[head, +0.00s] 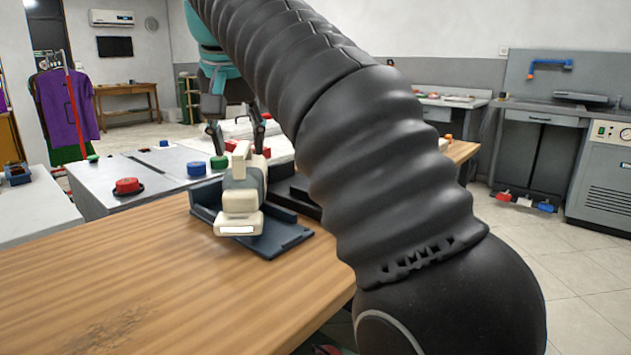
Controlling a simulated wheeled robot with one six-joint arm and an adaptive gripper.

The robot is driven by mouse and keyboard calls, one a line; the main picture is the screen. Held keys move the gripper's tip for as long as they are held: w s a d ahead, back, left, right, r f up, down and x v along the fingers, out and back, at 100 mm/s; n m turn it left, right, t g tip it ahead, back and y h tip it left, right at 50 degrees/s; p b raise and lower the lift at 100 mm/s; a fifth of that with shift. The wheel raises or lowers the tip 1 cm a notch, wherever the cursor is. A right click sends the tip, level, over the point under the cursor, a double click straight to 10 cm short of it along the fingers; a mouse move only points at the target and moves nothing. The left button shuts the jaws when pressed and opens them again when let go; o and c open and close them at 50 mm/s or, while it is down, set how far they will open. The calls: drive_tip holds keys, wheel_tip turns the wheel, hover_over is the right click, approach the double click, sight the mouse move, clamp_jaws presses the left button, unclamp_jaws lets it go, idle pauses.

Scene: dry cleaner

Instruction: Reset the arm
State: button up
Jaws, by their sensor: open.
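My black ribbed arm rises from the lower right and runs up past the top edge, covering much of the middle of the head view. My gripper (237,134) hangs beyond the wooden counter (130,285), below a teal part. Its two dark fingers are apart and I see nothing held between them. A cream and grey device (241,195) stands in a dark blue tray (282,241) on the counter, in front of the fingers in the picture. I cannot tell the gap between fingers and device.
A grey table (120,166) behind the counter bears red (127,186), blue (196,169) and green (219,162) round pieces. Purple clothing (68,105) hangs at the left. A grey machine (601,180) stands at the right. Open tiled floor (520,245) lies right of my arm.

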drive_tip(key=s+d+f, duration=0.3)
drive_tip(key=d+f, duration=0.2)
drive_tip(key=d, duration=0.4)
drive_tip(key=s+d+f, duration=0.4)
drive_tip(key=d+f, duration=0.2)
drive_tip(key=d, duration=0.3)
drive_tip(key=s+d+f, duration=0.3)
drive_tip(key=s+f, duration=0.1)
drive_tip(key=f, duration=0.2)
drive_tip(key=s+d+f, duration=0.3)
drive_tip(key=s+f, duration=0.2)
drive_tip(key=f, duration=0.2)
drive_tip(key=s+d+f+m+t, duration=0.1)
drive_tip(key=s+d+f, duration=0.2)
drive_tip(key=f, duration=0.4)
drive_tip(key=shift+s+d+f, duration=0.2)
drive_tip(key=shift+s+d, duration=0.15)
drive_tip(key=shift+s, duration=0.45)
drive_tip(key=shift+c, duration=0.9)
drive_tip(key=shift+a, duration=0.1)
